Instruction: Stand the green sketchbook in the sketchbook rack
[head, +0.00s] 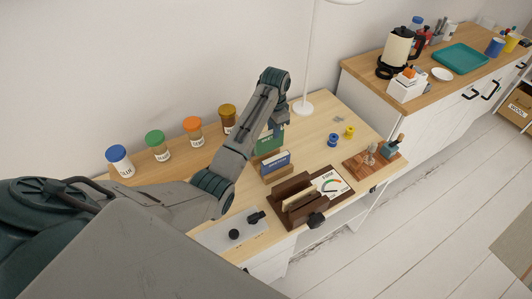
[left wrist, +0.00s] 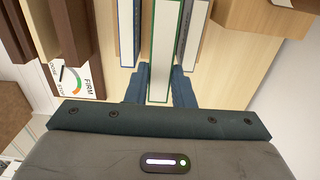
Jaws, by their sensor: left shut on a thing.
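My left gripper (head: 276,130) is shut on the green sketchbook (head: 270,144), which is upright over the back of the desk. In the left wrist view the sketchbook's green-edged page block (left wrist: 165,45) sits between the two fingers (left wrist: 160,92). A blue book (head: 276,162) stands in front of it in a light wooden holder (head: 277,174), which looks like the sketchbook rack. In the left wrist view, a blue-edged book (left wrist: 130,30) and a dark-edged one (left wrist: 194,35) flank the green sketchbook. Its lower edge is hidden. My right gripper is not in view.
A dark brown wooden device (head: 292,212) with a FIRM dial (head: 330,184) stands in front of the rack. Jars with coloured lids (head: 193,130) line the wall. Blue (head: 333,140) and yellow (head: 349,132) spools lie right. A lamp base (head: 303,108) stands behind.

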